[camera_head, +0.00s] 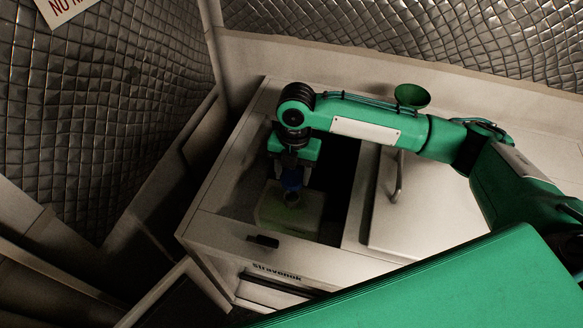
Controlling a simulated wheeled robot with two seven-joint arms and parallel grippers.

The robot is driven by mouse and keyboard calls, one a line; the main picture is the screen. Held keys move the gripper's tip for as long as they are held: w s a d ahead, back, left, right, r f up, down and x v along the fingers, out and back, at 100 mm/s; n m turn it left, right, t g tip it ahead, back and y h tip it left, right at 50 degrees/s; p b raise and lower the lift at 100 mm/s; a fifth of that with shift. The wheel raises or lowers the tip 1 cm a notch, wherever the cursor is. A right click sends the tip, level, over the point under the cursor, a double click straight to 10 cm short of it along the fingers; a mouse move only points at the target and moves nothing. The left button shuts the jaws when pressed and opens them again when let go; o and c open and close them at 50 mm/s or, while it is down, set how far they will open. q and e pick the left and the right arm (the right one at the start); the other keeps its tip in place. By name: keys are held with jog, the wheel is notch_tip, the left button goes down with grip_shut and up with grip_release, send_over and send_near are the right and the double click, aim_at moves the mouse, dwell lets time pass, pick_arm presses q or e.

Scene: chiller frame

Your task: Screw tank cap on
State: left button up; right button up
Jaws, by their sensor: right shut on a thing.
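The tank (303,219), a pale box with a greenish tint, sits down inside the dark open bay of the chiller frame. Its neck (292,199) shows as a small round ring on top. My right gripper (290,182) points down into the bay and is shut on the blue cap (291,179). The cap is right above or at the neck; I cannot tell whether they touch. The fingers and shadow hide part of the cap. My left gripper is not in view.
A green funnel (412,95) stands behind my right arm. A pale lid with a metal handle (397,180) covers the frame right of the bay. A small dark latch (263,241) is on the front rim. Quilted walls (110,110) close off the left and back.

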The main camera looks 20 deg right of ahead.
jog(key=shift+w, duration=0.15)
jog(key=shift+w+f, duration=0.1)
jog(key=shift+w, duration=0.05)
jog(key=shift+p, duration=0.6)
jog(key=shift+f+b, duration=0.35)
jog(key=shift+f, duration=0.5)
notch_tip(320, 180, down, 3)
jog(key=shift+r+b, duration=0.2)
jog(key=shift+b, duration=0.3)
jog(key=shift+f+b, duration=0.3)
jog(key=shift+f, duration=0.6)
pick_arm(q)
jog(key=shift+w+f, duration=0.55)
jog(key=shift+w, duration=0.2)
pick_arm(e)
jog(key=shift+f, duration=0.2)
